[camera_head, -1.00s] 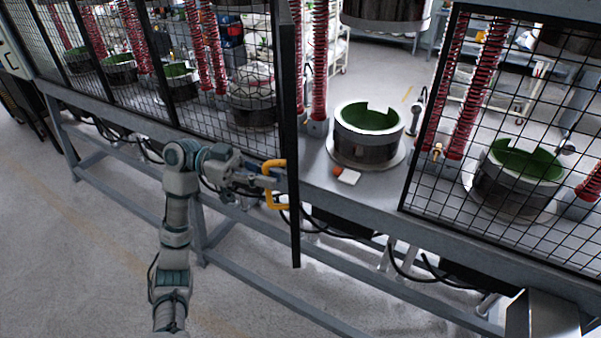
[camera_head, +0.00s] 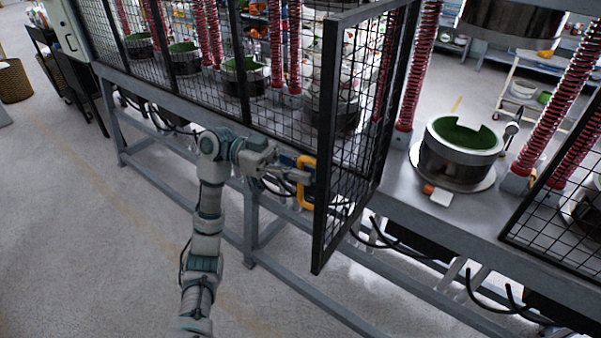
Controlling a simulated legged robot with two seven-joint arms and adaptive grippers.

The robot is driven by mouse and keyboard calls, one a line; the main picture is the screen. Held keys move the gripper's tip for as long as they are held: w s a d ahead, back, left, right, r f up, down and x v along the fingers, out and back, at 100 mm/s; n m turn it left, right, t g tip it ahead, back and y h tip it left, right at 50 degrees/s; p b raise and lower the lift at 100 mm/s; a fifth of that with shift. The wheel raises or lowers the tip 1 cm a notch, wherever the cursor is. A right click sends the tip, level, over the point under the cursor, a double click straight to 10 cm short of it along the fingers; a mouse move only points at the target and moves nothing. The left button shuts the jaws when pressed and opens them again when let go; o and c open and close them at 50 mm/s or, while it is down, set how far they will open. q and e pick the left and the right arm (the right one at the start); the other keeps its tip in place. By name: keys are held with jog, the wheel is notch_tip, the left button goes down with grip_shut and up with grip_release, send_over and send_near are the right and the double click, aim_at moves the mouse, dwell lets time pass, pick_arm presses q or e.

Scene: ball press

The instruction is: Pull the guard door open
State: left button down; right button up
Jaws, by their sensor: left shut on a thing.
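The guard door (camera_head: 350,150) is a black-framed mesh panel. It stands swung outward from the press line, its free edge toward me, with an open bay to its right. A yellow handle (camera_head: 307,184) is on the side of the door facing my left arm. My left gripper (camera_head: 302,178) is shut on this handle, coming from the left. The fingertips are partly hidden against the handle and door edge. My right gripper is not in view.
In the open bay, a dark cylindrical mould with a green inside (camera_head: 461,147) stands on the grey bench (camera_head: 408,186). A small orange-and-white item (camera_head: 437,195) lies in front of it. More mesh panels (camera_head: 190,60) stand left. Floor is clear at lower left.

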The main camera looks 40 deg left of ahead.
pick_arm(q)
jog(key=shift+a, duration=0.2)
jog(key=shift+d, duration=0.15)
jog(key=c, duration=1.2)
grip_release()
jog(key=shift+w+d+r, duration=0.1)
jog(key=shift+d, duration=0.3)
jog(key=shift+w+d, duration=0.1)
jog(key=shift+d, duration=0.05)
jog(key=shift+s+a, duration=0.35)
jog(key=shift+a, duration=1.65)
jog(key=shift+s+a, duration=0.4)
jog(key=shift+a, duration=1.65)
jog(key=shift+s+a, duration=0.35)
jog(key=shift+a, duration=1.65)
